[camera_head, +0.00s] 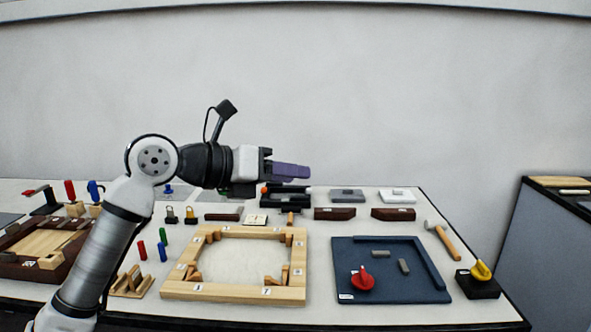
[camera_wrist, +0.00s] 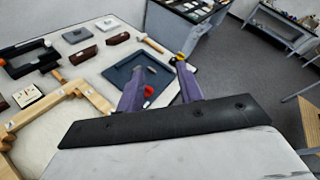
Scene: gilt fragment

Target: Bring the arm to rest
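My gripper (camera_head: 291,171) has purple fingers and is raised above the workbench (camera_head: 345,317), pointing right in the head view. In the wrist view my gripper (camera_wrist: 160,88) shows its two purple fingers spread apart with nothing between them. Beyond the fingers, the blue tray (camera_wrist: 122,72) and a red knob (camera_wrist: 148,91) show on the bench below. My arm bends at its elbow joint over the left part of the bench and touches nothing that I can see.
A wooden frame (camera_head: 235,293) stands mid-bench, with the blue tray (camera_head: 390,290) and red knob (camera_head: 362,279) to its right. A hammer (camera_head: 443,240) and a yellow-topped black block (camera_head: 479,283) are at the right. A dark-framed wooden box (camera_head: 45,243) is at the left. The air above is clear.

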